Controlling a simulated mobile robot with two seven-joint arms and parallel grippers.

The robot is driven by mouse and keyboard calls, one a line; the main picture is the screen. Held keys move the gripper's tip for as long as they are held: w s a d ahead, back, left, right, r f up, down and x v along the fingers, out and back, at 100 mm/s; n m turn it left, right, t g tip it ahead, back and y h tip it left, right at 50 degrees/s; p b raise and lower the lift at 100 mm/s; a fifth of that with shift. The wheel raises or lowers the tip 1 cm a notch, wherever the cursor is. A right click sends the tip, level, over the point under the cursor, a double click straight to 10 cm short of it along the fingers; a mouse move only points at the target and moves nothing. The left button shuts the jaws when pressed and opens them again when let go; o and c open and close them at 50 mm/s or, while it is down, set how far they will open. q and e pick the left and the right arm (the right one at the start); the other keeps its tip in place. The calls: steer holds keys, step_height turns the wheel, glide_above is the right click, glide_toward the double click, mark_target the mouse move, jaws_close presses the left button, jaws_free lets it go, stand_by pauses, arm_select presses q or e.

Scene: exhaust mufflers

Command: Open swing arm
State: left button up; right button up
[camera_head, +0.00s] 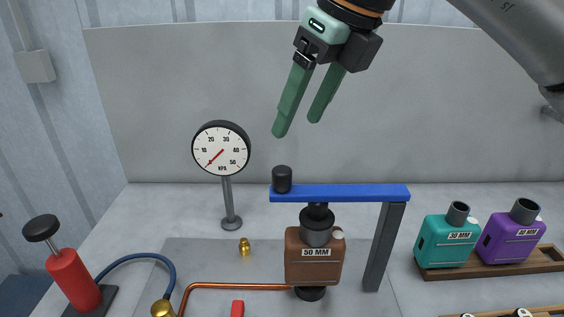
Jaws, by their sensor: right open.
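The blue swing arm (350,193) lies level across the top of a dark post (384,246), which stands at its right end. A black knob (282,179) stands up at the arm's left end. The arm passes over a brown muffler (313,265) labelled 50 MM, with a dark piece between the arm and the muffler's top neck. My right gripper (298,127) comes in from the top right. Its two green fingers are apart and empty, above the knob and clear of it. My left gripper is not in view.
A pressure gauge (221,149) stands behind on the left. A copper pipe (235,286) runs to the muffler. Teal (446,241) and purple (511,239) mufflers sit on a wooden rack at right.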

mark_target(282, 169)
steer(key=x, duration=1.2)
steer(key=shift+w+d, duration=0.2)
steer(key=shift+d, duration=0.2)
jaws_close()
stand_by(0.8)
